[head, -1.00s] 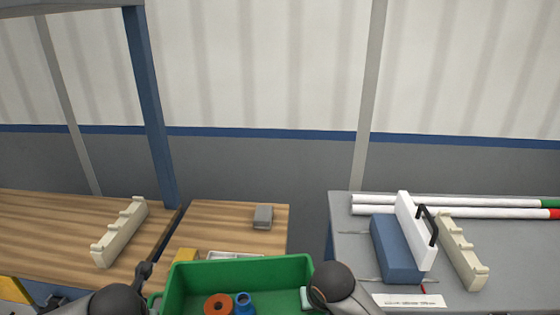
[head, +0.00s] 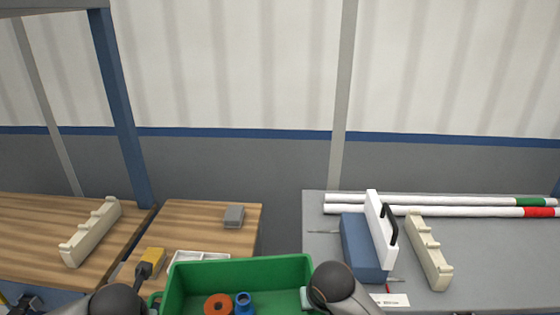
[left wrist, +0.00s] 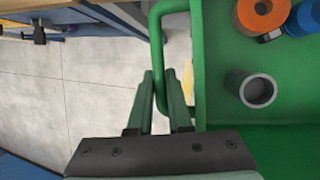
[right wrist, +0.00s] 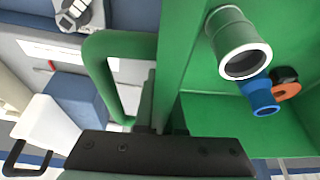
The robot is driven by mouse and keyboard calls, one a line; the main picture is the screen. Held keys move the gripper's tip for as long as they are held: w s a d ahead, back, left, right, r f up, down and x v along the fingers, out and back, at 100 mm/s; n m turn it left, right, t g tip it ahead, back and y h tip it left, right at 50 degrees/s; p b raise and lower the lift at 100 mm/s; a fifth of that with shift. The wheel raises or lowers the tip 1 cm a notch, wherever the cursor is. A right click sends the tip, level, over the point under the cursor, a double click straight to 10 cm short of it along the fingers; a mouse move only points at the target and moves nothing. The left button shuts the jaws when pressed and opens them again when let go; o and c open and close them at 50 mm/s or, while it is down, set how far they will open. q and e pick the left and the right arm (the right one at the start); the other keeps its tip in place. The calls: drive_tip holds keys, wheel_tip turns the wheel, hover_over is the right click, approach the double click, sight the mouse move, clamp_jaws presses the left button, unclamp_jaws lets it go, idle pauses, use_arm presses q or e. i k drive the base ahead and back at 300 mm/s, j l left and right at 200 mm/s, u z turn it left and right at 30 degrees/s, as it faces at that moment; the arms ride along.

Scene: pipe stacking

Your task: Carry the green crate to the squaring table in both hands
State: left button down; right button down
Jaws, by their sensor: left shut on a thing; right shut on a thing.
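The green crate (head: 240,268) is at the bottom middle of the head view, its near side cut off. Inside are an orange ring (head: 217,304) and a blue fitting (head: 243,303); a grey fitting (left wrist: 257,90) shows in the left wrist view. My left gripper (left wrist: 160,82) is shut on the crate's left handle (left wrist: 158,45). My right gripper (right wrist: 158,112) is shut on the crate's other handle (right wrist: 100,75). Both fingertips are hidden in the head view. A grey-topped table (head: 470,250), which looks like the squaring table, stands at the right, apart from the crate.
The grey top holds a blue block (head: 362,250), a white upright plate (head: 379,228) with a black handle, a cream notched rack (head: 428,252) and two long white pipes (head: 430,204). Wooden benches (head: 190,218) stand at the left, with a gap before the grey table.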

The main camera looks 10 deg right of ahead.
sight(530, 261)
drive_tip(key=k+l, duration=0.1)
drive_tip(key=l, duration=0.75)
drive_tip(key=k+l+z, duration=0.1)
drive_tip(key=l, duration=0.8)
drive_tip(key=k+l, duration=0.15)
drive_tip(key=l, duration=0.75)
drive_tip(key=l+z, duration=0.1)
drive_tip(key=l, duration=0.75)
drive_tip(key=k, duration=0.05)
